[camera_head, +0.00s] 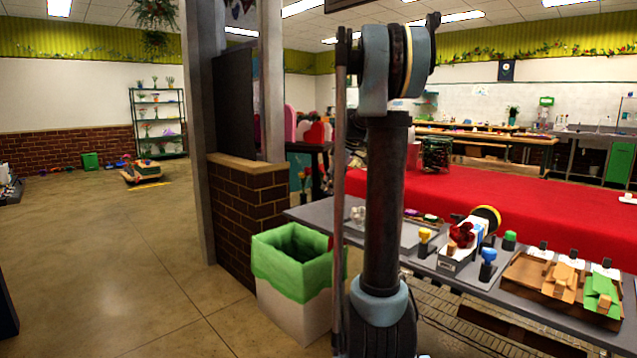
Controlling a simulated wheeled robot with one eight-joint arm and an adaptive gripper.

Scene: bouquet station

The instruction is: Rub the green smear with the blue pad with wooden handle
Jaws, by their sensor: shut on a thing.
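My dark arm rises through the middle of the view, and its hand end does not show, so my gripper and whatever it holds are out of view. I cannot make out a blue pad with a wooden handle. I cannot see a green smear on the table; part of the tabletop is hidden behind my arm.
A wooden tray (524,281) with tan, orange and green pieces sits at the table's right end. A green-lined bin (288,275) stands by a brick pillar (243,198). The floor at left is open.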

